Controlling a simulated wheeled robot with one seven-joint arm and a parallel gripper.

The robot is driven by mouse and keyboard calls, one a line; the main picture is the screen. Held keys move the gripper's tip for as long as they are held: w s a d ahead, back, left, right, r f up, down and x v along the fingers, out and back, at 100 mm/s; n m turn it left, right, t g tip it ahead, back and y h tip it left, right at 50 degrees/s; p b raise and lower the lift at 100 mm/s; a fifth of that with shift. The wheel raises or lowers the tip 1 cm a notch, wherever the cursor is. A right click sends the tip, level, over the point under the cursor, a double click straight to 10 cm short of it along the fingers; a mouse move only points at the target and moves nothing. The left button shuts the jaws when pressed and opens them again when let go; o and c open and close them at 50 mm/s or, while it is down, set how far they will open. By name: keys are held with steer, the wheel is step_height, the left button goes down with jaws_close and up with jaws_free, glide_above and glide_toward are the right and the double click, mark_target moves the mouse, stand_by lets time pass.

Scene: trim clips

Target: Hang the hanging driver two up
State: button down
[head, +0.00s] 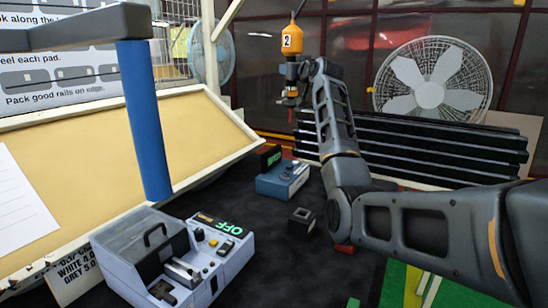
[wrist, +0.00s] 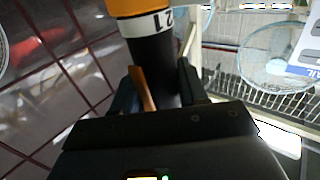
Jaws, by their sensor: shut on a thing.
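The hanging driver two (head: 291,46) has an orange body with a white label reading 2. It is upright near the top middle of the head view, with a dark cord rising from its top and its thin tip pointing down. My gripper (head: 291,72) is shut on the driver's dark lower part, just below the orange body. In the wrist view the orange end and white band of the driver (wrist: 153,22) show at the top. Its black shaft runs down between my fingers (wrist: 155,88). The cord's upper end is out of view.
A stack of black rails (head: 430,145) and a fan (head: 433,80) stand behind my arm. A white machine marked OFF (head: 215,250), a blue box (head: 283,180) and a small black block (head: 301,222) sit on the dark surface.

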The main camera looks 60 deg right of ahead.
steer(key=s+a+r+p, duration=0.2)
steer(key=s, duration=1.1)
steer(key=shift+a, duration=0.3)
jaws_free()
stand_by(0.7)
stand_by(0.4)
steer(key=r+v, duration=0.2)
steer(key=v, duration=0.8)
stand_by(1.5)
